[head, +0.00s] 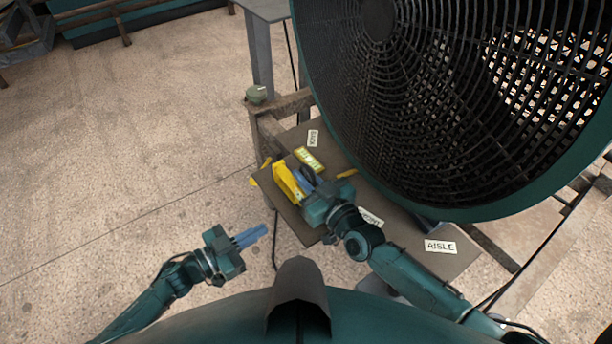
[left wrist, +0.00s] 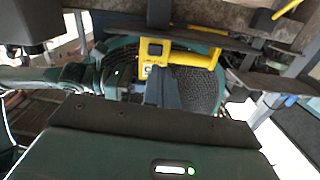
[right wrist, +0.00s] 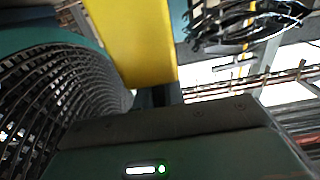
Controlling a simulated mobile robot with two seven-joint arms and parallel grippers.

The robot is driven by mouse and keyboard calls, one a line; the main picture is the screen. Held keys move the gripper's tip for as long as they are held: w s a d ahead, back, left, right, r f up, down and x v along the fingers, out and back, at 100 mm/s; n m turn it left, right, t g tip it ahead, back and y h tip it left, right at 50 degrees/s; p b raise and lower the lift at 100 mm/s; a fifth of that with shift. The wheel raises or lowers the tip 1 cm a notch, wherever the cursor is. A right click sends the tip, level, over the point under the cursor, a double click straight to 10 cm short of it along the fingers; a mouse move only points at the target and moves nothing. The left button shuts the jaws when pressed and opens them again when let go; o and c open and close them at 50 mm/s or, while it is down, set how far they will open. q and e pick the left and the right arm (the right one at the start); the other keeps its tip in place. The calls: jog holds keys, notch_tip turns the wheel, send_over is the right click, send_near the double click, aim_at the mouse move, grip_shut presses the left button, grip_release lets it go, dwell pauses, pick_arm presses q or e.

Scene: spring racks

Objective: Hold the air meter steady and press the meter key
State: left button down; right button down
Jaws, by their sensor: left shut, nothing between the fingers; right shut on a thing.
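The yellow air meter (head: 288,182) is at the left end of the dark board under the big fan. My right gripper (head: 308,180) is shut on it; its yellow body also fills the top of the right wrist view (right wrist: 132,40). In the left wrist view the meter (left wrist: 182,55) shows a small dark window and a pale square, and I cannot tell for sure which part is the key. My left gripper (head: 250,236) is shut and empty, to the lower left of the meter and apart from it in the head view. Its fingers (left wrist: 160,90) point toward the meter.
The big round fan (head: 450,100) with a dark grille stands over the board (head: 395,232) on the right. Labels read BACK (head: 313,138) and AISLE (head: 440,246). A small green object (head: 257,95) sits on the frame's corner. The floor (head: 130,150) at left is clear.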

pick_arm(q)
jog(key=w+d+m+y, duration=0.1)
jog(key=d+m+y, duration=0.1)
jog(key=m, duration=0.8)
jog(key=w+d+m+t+y, duration=0.1)
jog(key=m+y, duration=0.3)
jog(key=m, duration=0.6)
jog(key=w+d+r+m+y, duration=0.1)
jog(key=d+m+y, duration=0.3)
jog(key=m, duration=0.6)
jog(key=shift+w+m+t, duration=0.15)
jog(key=shift+m+t, duration=0.15)
jog(key=shift+d, duration=0.15)
dwell(1.1)
